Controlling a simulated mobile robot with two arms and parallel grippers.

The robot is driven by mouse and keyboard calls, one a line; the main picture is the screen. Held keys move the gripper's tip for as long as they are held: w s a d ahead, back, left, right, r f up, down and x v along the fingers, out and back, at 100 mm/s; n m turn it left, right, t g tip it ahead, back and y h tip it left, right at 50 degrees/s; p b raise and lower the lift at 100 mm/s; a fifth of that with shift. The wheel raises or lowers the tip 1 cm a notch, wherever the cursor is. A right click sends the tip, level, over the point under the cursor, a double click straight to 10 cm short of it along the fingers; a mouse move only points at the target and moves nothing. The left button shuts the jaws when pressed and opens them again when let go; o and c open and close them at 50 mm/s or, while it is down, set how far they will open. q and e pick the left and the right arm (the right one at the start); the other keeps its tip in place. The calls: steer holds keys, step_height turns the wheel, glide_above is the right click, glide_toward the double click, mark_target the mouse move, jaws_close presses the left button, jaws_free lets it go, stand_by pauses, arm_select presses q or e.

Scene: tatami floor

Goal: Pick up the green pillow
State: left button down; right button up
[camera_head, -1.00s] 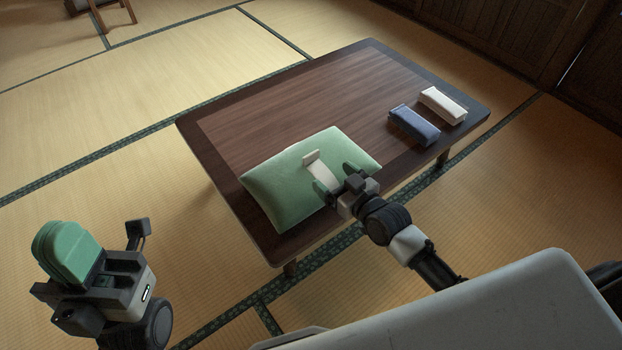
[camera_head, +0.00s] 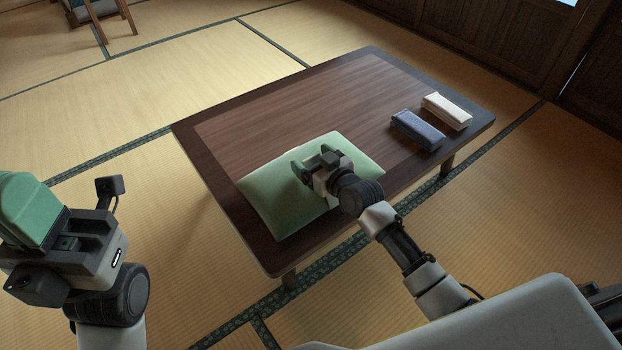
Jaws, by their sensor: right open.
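The green pillow (camera_head: 268,203) lies flat on the near left part of the low dark wooden table (camera_head: 290,110). My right gripper (camera_head: 314,163) is over the pillow's middle right part, with its green-padded fingers spread apart. Its wrist and fingers cover part of the pillow, and I cannot tell whether the fingertips touch it. My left gripper (camera_head: 28,210) is at the left edge of the view, away from the table. Its green fingers overlap and are partly cut off by the frame.
A blue bundle (camera_head: 417,130) and a cream bundle (camera_head: 447,111) lie side by side at the table's right end. The table's far left part is clear. Tatami floor (camera_head: 120,180) surrounds it. A wooden-legged piece of furniture (camera_head: 100,18) stands at the far left.

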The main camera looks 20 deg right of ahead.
jaws_close()
steer(key=shift+r, duration=0.1)
stand_by(0.3)
